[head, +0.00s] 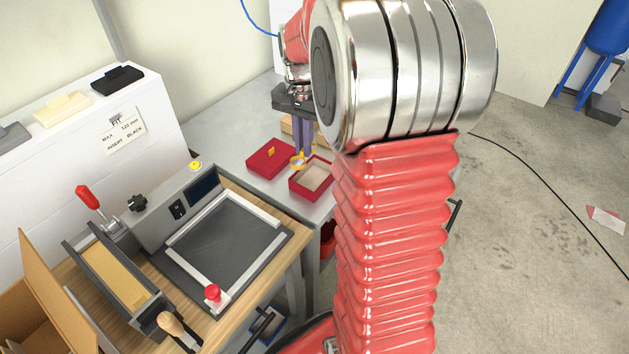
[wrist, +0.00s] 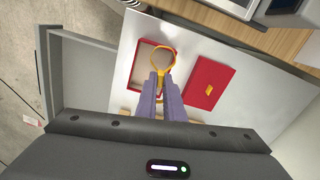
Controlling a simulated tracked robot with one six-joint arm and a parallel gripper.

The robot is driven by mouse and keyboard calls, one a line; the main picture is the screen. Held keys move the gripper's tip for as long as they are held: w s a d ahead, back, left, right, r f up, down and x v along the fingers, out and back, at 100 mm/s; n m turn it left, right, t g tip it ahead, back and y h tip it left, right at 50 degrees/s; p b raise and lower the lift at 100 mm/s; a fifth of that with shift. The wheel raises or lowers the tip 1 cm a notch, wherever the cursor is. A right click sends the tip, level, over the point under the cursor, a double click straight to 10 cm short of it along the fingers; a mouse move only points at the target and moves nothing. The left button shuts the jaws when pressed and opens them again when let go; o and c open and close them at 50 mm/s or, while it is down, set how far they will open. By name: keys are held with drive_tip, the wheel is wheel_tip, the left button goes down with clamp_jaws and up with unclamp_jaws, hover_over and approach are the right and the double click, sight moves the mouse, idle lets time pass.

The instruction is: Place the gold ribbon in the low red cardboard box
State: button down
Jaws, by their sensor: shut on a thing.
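The gold ribbon (head: 298,163) is a yellow loop held between the purple fingertips of my gripper (head: 300,152). In the wrist view the ribbon (wrist: 164,48) sticks out past the fingertips (wrist: 161,76) and overlaps the box opening. The low red cardboard box (head: 301,191) is open at the top with a pale inside. In the wrist view its red rim (wrist: 133,88) shows beside the fingers, which hide part of it. In the head view the ribbon is at the box's left rim; I cannot tell its height above it.
A flat red piece (head: 268,160) with a gold tab lies beside the box; it also shows in the wrist view (wrist: 211,72). A light wooden item (head: 287,126) stands behind my gripper. A workbench with a dark plate (head: 225,240) is nearer. Grey tabletop (head: 232,135) is bare at left.

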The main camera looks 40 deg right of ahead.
sight(314, 152)
drive_tip(key=d+m, duration=0.2)
drive_tip(key=shift+s+d, duration=0.35)
drive_tip(key=shift+f, duration=3.15)
drive_tip(key=shift+f, duration=0.1)
drive_tip(key=shift+f, duration=1.8)
drive_tip(key=c, duration=1.9)
unclamp_jaws()
drive_tip(key=shift+o, duration=0.2)
